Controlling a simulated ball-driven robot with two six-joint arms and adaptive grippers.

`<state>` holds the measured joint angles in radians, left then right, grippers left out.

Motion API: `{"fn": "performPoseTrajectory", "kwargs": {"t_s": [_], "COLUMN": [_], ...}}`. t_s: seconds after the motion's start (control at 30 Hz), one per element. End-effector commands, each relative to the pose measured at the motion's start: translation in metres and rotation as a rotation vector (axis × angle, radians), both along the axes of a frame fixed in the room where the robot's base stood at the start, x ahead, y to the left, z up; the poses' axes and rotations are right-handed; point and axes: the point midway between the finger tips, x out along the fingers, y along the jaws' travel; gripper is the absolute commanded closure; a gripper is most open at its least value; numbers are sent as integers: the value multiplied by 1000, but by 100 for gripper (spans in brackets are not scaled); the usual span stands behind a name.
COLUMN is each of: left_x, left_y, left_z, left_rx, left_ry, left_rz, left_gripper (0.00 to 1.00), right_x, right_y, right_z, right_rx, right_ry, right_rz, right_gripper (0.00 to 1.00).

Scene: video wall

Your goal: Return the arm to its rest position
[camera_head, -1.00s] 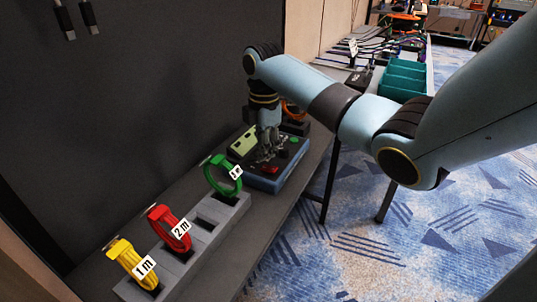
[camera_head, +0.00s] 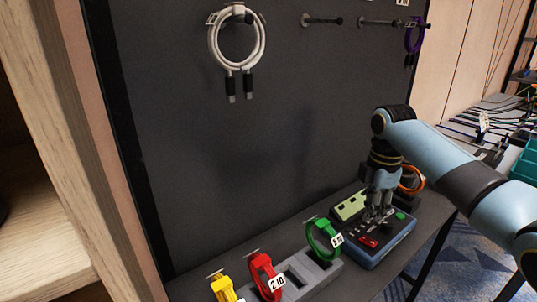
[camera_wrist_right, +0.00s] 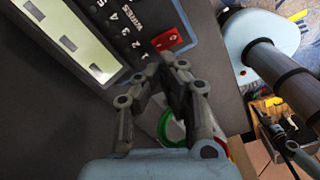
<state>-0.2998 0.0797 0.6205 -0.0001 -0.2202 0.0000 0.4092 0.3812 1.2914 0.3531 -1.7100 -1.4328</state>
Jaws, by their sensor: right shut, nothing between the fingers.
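My right arm reaches in from the right in the head view. My right gripper (camera_head: 377,215) points down over the blue tester box (camera_head: 385,247), which has a pale green panel (camera_head: 350,206), a red part and a green button. In the right wrist view the fingers of the right gripper (camera_wrist_right: 168,60) are closed together and empty, beside the tester's edge and its red part (camera_wrist_right: 167,40). I cannot tell whether the fingertips touch the box. My left gripper is not in view.
Green (camera_head: 322,240), red (camera_head: 262,272) and yellow (camera_head: 223,288) cable loops stand in a grey holder (camera_head: 325,271) left of the tester. A white cable coil (camera_head: 236,45) hangs on the dark panel (camera_head: 280,130). An orange loop (camera_head: 413,180) is behind the gripper.

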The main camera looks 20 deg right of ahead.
Motion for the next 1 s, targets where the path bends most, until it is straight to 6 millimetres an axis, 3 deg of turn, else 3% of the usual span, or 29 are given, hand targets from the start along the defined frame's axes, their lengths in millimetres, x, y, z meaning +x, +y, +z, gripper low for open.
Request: {"fn": "performPoseTrajectory", "kwargs": {"t_s": [0.13,0.23,0.47,0.6,0.7,1.0], "left_x": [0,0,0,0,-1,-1], "left_y": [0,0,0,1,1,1], "left_z": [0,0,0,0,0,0], "left_rx": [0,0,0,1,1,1], "left_ry": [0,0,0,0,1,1], "left_rz": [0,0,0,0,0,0], "left_gripper": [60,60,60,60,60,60], "right_x": [-5,-22,-106,-156,-180,-233], "right_y": [4,19,78,106,118,137], "right_z": [-4,-14,-33,-22,-11,24], "right_rx": [-5,-19,-36,-6,21,89], "right_ry": [-3,-17,-121,-188,-223,-289], "right_rz": [-16,-80,-431,-667,-796,-1082], "right_gripper": [100,100,100,100,100,100]}}
